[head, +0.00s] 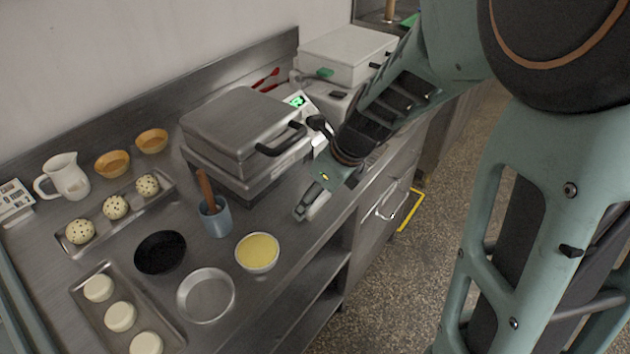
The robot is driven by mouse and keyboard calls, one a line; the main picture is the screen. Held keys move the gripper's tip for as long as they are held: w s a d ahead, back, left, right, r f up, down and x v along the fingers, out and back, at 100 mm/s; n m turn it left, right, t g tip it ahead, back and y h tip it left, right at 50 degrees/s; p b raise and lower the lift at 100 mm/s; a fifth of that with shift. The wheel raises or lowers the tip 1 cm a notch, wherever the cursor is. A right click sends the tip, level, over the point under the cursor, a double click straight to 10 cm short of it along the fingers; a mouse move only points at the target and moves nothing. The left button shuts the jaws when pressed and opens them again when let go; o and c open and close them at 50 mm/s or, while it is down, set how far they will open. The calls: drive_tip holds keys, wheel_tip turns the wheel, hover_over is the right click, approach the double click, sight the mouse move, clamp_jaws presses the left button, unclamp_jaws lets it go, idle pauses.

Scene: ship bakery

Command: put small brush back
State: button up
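A blue-grey cup (216,220) stands on the steel counter, left of my gripper. A brown wooden handle (205,187) sticks up out of the cup, tilted a little to the left. Its lower end is hidden inside the cup, so I cannot tell whether it is the small brush. My gripper (308,212) is over the counter's front edge, right of the cup and apart from it. It points downward, and I see nothing clearly held in it. The gap between its fingers cannot be made out from this angle.
A hinged steel press (236,128) stands behind the cup. In front are a bowl of yellow liquid (257,252), an empty metal pan (206,296) and a black bowl (160,252). Trays of dough pieces (92,242) and a white jug (66,178) are at left.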

drive_tip(key=shift+o, duration=1)
drive_tip(key=shift+d+r+p, duration=0.1)
drive_tip(key=shift+r+p, duration=0.3)
drive_tip(key=shift+r, duration=0.15)
drive_tip(key=p+v, duration=1)
drive_tip(key=v, duration=0.1)
drive_tip(key=shift+s+d, duration=0.1)
